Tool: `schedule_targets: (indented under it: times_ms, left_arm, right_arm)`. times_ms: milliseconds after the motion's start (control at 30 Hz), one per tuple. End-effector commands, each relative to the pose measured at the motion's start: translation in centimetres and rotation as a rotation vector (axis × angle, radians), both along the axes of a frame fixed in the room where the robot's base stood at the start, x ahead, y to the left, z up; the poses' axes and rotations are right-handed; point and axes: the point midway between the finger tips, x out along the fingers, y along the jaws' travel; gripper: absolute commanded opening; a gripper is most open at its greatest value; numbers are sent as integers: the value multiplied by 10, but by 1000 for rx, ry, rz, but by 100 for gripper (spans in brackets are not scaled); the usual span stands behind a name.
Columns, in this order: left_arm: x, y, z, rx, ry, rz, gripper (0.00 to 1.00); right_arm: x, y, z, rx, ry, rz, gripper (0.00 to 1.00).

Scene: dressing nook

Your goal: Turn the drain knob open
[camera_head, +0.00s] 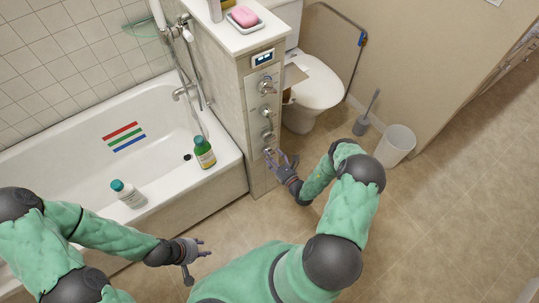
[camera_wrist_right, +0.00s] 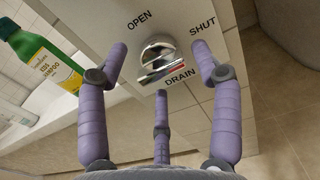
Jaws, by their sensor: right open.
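The drain knob (camera_wrist_right: 157,52) is a chrome knob on the panel, labelled DRAIN below, OPEN at upper left and SHUT at upper right. Its bar lies slightly tilted, and a red mark shows near its right end, on the SHUT side. In the head view, the knob (camera_head: 268,152) is the lowest on the panel's front. My right gripper (camera_head: 281,159) is open in front of it. In the right wrist view its three purple fingers surround the knob; I cannot tell whether they touch it. My left gripper (camera_head: 201,257) is open and empty, low over the floor.
More knobs (camera_head: 267,112) and a small display (camera_head: 263,58) are above on the panel. The bathtub (camera_head: 219,171) holds a green bottle (camera_head: 204,154) and a white bottle (camera_head: 128,194) on its rim. The toilet (camera_head: 316,88), brush (camera_head: 363,122) and bin (camera_head: 396,144) stand right.

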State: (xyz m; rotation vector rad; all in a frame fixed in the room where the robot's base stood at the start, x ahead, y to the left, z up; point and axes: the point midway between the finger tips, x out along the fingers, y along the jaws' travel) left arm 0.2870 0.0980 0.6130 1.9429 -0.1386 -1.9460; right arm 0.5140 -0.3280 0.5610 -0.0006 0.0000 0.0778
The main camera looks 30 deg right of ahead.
Motion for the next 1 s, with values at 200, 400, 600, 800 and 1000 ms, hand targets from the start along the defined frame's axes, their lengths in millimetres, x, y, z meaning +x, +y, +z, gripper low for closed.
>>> schedule_targets:
  times_ms: [200,400,600,800,1000]
  left_arm:
    - [0,0,-5,0,0,0,40]
    - [0,0,-5,0,0,0,40]
    - [0,0,-5,0,0,0,40]
    - [0,0,-5,0,0,0,40]
    - [0,0,-5,0,0,0,40]
  right_arm:
    - [17,2,0,0,-1,1,66]
    - [20,2,0,0,0,0,66]
    - [19,2,0,1,0,0,43]
    - [19,2,0,1,0,2,14]
    - [19,3,0,-13,-1,3,14]
